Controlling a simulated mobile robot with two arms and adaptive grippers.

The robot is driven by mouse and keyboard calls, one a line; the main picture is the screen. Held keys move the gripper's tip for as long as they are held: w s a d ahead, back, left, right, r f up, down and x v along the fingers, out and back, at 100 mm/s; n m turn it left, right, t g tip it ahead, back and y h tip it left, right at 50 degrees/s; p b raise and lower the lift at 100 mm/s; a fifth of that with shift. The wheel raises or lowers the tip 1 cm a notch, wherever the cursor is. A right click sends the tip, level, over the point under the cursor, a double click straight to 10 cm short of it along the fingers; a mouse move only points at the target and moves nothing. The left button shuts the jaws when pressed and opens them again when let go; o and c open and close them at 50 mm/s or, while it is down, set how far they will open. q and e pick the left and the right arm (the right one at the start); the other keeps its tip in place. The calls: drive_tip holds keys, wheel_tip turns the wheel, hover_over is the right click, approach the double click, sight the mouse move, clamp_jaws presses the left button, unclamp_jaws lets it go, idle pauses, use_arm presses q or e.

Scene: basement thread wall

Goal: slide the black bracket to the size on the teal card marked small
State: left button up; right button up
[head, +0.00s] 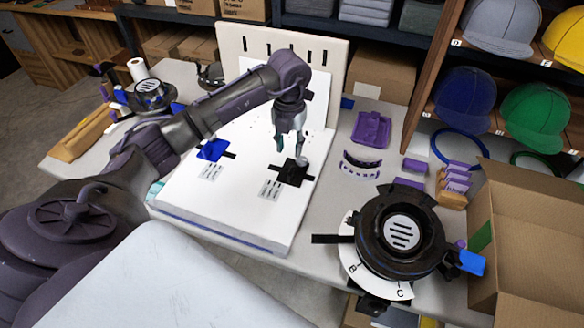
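The black bracket (293,173) lies on the white board (230,217), on a dark strip. A card with small printed lines (271,188) is just left of it; its print is too small to read. A blue bracket (212,150) sits farther left with a similar printed card (210,172). My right gripper is not in view.
A round black device (400,235) with a lettered white dial stands right of the board. An open cardboard box (530,230) is at the right edge. Purple parts (371,130) lie behind the device. A slotted upright panel (320,65) rises behind the board. Caps fill the right shelves.

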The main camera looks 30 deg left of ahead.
use_arm(q)
hover_over(290, 171)
wheel_tip(290, 171, down, 4)
drive_tip(key=shift+f, duration=0.2)
wheel_tip(290, 171, down, 5)
drive_tip(key=shift+f, duration=0.6)
clamp_jaws()
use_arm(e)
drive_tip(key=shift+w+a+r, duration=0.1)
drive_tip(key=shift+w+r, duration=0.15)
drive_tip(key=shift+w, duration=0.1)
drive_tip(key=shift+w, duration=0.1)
